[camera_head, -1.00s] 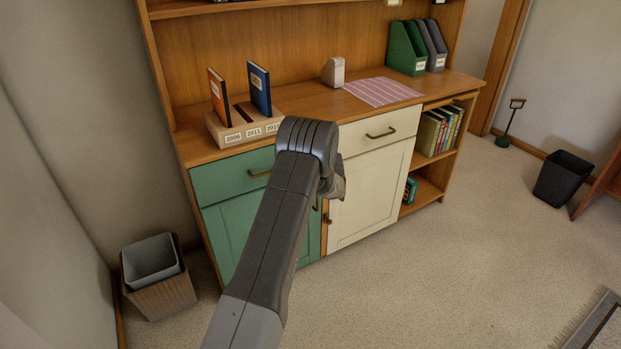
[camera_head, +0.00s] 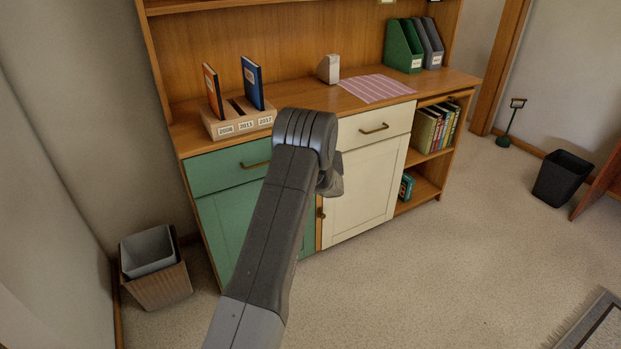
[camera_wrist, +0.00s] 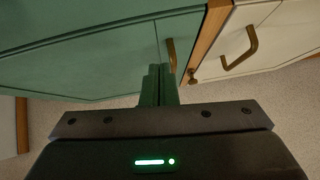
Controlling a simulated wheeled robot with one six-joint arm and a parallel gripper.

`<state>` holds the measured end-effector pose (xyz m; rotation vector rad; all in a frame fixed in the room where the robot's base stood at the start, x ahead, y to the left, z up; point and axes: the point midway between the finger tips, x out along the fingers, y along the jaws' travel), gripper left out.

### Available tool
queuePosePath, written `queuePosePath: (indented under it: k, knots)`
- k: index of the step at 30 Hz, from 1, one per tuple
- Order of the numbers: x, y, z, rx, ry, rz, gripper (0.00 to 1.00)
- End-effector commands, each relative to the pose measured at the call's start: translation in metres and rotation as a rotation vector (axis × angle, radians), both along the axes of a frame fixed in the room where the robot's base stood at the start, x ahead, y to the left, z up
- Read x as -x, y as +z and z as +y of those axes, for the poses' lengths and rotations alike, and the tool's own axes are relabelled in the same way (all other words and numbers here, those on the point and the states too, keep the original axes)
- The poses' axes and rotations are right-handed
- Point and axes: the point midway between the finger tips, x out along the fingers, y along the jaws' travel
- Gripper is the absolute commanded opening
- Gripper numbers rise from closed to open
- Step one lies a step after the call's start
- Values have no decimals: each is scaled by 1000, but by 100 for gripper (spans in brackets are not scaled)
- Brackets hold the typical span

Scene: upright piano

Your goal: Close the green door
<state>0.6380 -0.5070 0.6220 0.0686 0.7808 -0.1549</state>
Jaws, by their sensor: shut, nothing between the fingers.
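The green door (camera_head: 228,225) is the lower left front of the wooden cabinet, under a green drawer (camera_head: 225,170). My arm hides its right part in the head view. In the wrist view the green door (camera_wrist: 75,60) fills the left, with a brass handle (camera_wrist: 171,53) near its right edge beside the wooden divider. The door looks nearly in line with the cabinet front; a small gap cannot be ruled out. My gripper (camera_wrist: 161,78) is shut and empty in front of the door's right part, below the handle in the picture. Contact cannot be told.
A cream drawer (camera_head: 375,128) and cream door (camera_head: 362,190) stand right of the divider. A book holder (camera_head: 238,122) sits on the cabinet top. Bins (camera_head: 153,270) stand on the floor at left. Carpet in front of the cabinet is clear.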

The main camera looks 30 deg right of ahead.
Motion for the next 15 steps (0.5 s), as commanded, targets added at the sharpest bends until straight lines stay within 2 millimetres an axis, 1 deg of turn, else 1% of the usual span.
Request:
queuePosePath:
  k: [1, 10, 15]
  knots:
    - [5, 7, 1, -1, 1, 0, 0]
    - [41, 42, 2, 0, 0, 1, 0]
    - [56, 55, 4, -2, 1, 2, 0]
